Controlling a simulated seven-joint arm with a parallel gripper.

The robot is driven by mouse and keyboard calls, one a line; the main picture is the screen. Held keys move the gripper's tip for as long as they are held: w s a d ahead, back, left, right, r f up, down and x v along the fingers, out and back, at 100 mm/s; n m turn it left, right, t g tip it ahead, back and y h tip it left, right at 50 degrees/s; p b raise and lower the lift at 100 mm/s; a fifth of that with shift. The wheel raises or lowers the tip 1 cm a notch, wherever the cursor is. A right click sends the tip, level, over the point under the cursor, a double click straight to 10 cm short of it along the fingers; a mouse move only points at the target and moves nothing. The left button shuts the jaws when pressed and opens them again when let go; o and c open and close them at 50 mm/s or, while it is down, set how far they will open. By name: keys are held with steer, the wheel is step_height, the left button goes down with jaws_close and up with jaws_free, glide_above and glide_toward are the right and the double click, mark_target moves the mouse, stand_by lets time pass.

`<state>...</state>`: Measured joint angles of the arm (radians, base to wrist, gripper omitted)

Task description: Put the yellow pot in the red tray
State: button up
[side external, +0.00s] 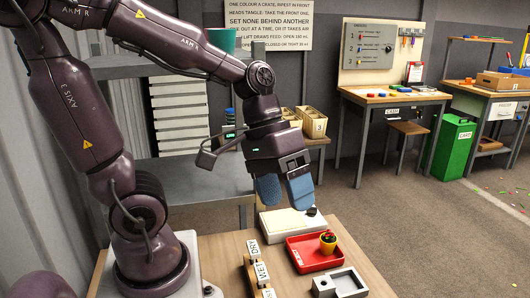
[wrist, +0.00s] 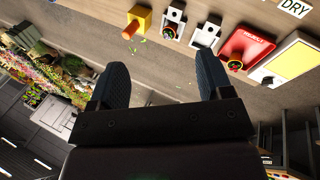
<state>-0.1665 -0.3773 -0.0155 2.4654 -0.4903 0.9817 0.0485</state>
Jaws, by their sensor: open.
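In the wrist view the pot (wrist: 235,65) shows in a corner of the red tray (wrist: 250,45). My gripper (side external: 285,190) is open and empty, raised above the table and apart from the pot and tray. Its two blue fingers are spread wide in the wrist view (wrist: 162,65), with nothing between them.
A white panel with a dark knob (side external: 285,224) lies behind the tray. A grey-white fixture (side external: 340,284) is in front, and a wooden block with WET and DRY labels (side external: 258,268) is at left. The wrist view also shows a yellow block (wrist: 140,18) and green scraps.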

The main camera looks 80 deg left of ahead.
steer(key=s+a+r+m+t+y, duration=0.2)
steer(key=a+r+m+t+y, duration=0.1)
steer(key=r+m+y, duration=0.1)
steer(key=shift+a+r, duration=0.2)
steer(key=shift+r, duration=0.45)
stand_by(1.4)
